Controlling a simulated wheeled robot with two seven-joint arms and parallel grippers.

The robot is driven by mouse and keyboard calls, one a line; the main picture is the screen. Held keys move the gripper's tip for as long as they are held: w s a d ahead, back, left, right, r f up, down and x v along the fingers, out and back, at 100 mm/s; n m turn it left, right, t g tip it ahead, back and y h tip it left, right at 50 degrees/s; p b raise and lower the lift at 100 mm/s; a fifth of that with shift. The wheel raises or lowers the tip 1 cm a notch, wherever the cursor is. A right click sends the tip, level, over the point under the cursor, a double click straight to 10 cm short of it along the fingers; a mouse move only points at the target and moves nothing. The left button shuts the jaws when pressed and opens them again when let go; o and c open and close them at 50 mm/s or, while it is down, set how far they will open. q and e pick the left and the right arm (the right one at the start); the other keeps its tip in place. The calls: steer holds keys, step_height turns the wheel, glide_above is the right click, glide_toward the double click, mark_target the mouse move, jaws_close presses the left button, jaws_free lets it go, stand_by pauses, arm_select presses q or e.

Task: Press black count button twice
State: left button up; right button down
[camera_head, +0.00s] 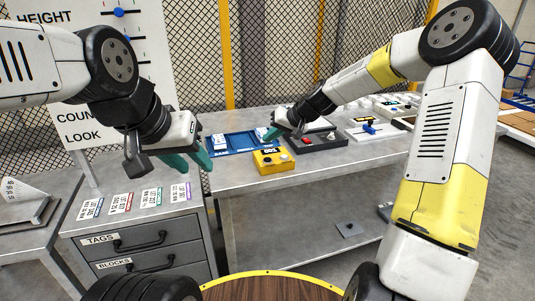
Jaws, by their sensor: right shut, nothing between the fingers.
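A yellow button box (273,167) stands at the front edge of the grey workbench. It has a dark label and small round buttons on top, too small for me to tell clearly which is the black count button. My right gripper (268,136) is shut and empty, with teal fingers pointing down-left. It is just above and behind the yellow box in the picture; I cannot tell whether it touches anything. My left gripper (190,162) is open and empty, to the left of the box over the tag cabinet's back edge.
A blue tray (238,145) lies behind the box, and a dark panel (316,142) with a red button lies to its right. A white unit (375,131) with a blue knob stands further right. A drawer cabinet (135,220) with printed tags is at left.

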arm_select(q)
steer(key=shift+c, duration=0.5)
jaws_close()
stand_by(1.4)
